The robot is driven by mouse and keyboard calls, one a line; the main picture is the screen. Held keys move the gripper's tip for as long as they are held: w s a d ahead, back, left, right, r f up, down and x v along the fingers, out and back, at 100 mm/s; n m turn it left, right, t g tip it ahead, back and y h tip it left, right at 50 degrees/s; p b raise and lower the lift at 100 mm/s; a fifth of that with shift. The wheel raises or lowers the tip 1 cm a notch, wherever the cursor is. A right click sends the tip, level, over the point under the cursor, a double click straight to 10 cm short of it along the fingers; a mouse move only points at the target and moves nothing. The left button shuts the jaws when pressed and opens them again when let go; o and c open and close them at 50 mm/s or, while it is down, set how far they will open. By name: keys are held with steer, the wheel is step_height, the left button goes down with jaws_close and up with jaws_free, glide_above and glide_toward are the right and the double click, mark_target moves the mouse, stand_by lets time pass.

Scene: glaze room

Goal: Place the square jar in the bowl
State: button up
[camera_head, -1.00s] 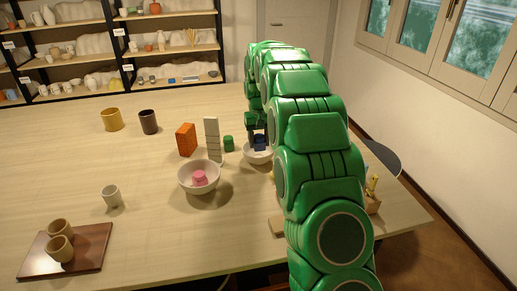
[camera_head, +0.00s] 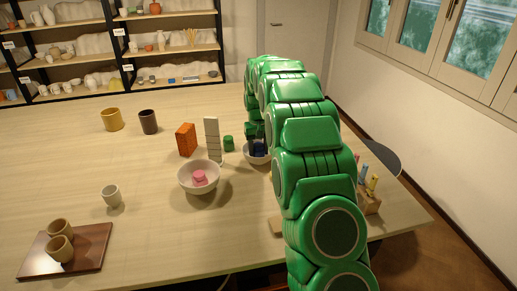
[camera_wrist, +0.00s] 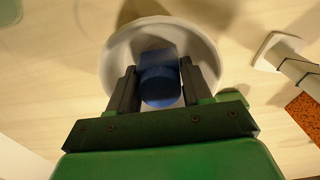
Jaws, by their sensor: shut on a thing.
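A dark blue square jar (camera_head: 259,147) with a rounded part shows at a white bowl (camera_head: 247,157) near the middle of the table, partly hidden by my arm. In the wrist view the blue jar (camera_wrist: 160,86) sits between the two fingers of my gripper (camera_wrist: 158,88), which is shut on it. The white bowl (camera_wrist: 118,55) surrounds the jar and fingertips in that view. The jar is within the bowl's rim, low down. I cannot tell whether it touches the bowl's floor.
A second white bowl (camera_head: 184,181) holds a pink jar (camera_head: 200,177). A grey cup (camera_head: 112,195) and a brown tray (camera_head: 92,247) are at left.

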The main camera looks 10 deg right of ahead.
mark_target(258, 145)
steer(key=shift+f, duration=0.2)
steer(key=o, duration=1)
steer(key=shift+r, duration=0.15)
step_height(258, 145, up, 12)
steer(key=s+a+r, duration=0.1)
steer(key=s+r, duration=0.4)
steer(key=s, duration=0.6)
steer(key=shift+g, duration=0.9)
steer(key=s+f, duration=0.1)
steer(key=s, duration=1.4)
steer(key=s+a+f, duration=0.1)
steer(key=s+f, duration=0.1)
steer(key=s, duration=1.3)
steer(key=s+a+f, duration=0.1)
steer(key=s+f, duration=0.1)
steer(key=s, duration=1.3)
steer(key=shift+a, duration=0.1)
